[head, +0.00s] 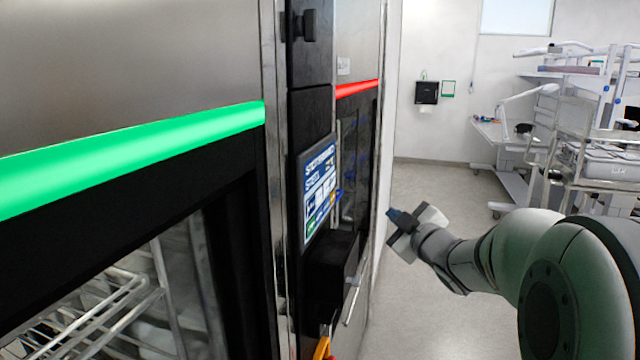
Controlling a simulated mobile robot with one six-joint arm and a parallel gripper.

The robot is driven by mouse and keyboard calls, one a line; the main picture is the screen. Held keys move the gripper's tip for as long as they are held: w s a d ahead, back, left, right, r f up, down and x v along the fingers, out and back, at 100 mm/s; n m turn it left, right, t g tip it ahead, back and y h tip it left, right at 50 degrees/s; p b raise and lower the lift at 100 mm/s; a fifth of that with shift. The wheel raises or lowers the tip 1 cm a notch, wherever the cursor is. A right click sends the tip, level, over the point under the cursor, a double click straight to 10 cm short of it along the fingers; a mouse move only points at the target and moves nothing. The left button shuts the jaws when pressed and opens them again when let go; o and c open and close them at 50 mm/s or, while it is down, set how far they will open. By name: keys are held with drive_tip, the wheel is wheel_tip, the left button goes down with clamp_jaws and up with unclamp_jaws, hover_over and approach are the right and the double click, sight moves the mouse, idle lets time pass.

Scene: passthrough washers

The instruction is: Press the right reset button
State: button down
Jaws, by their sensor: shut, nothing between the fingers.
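The right washer has a red light strip (357,88) above its dark glass door (357,150). A narrow black control column (311,115) stands between it and the left washer. The column carries a lit touch screen (319,190) with blue and white fields, seen at a steep angle. I cannot make out a reset button for certain. My gripper (393,215) is shut and empty. It is in the air to the right of the screen and appears apart from the washer front.
The left washer has a green light strip (130,150) and racks behind its glass. A black box (333,262) juts out below the screen, near a metal handle (353,300). The grey floor (430,195) is clear behind my gripper. Carts (590,150) stand at the right.

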sight(332, 197)
drive_tip(key=r+n+y, duration=0.1)
drive_tip(key=a+r+n+y, duration=0.1)
drive_tip(key=y, duration=0.1)
drive_tip(key=shift+w+a+r+n, duration=0.1)
drive_tip(key=shift+w+r+n, duration=0.1)
drive_tip(key=shift+n, duration=0.2)
drive_tip(key=shift+a+p, duration=0.1)
drive_tip(key=shift+p, duration=0.2)
drive_tip(key=w+a, duration=0.1)
drive_tip(key=a, duration=0.3)
drive_tip(key=w+a, duration=0.1)
drive_tip(key=a, duration=0.1)
drive_tip(key=shift+w+a+f+b, duration=0.15)
drive_tip(key=shift+w+a+b, duration=0.15)
drive_tip(key=shift+w, duration=0.05)
drive_tip(key=shift+w+a, duration=0.3)
drive_tip(key=shift+a, duration=0.4)
drive_tip(key=shift+a+b, duration=0.15)
drive_tip(key=shift+b, duration=0.4)
idle(0.5)
drive_tip(key=shift+a, duration=0.25)
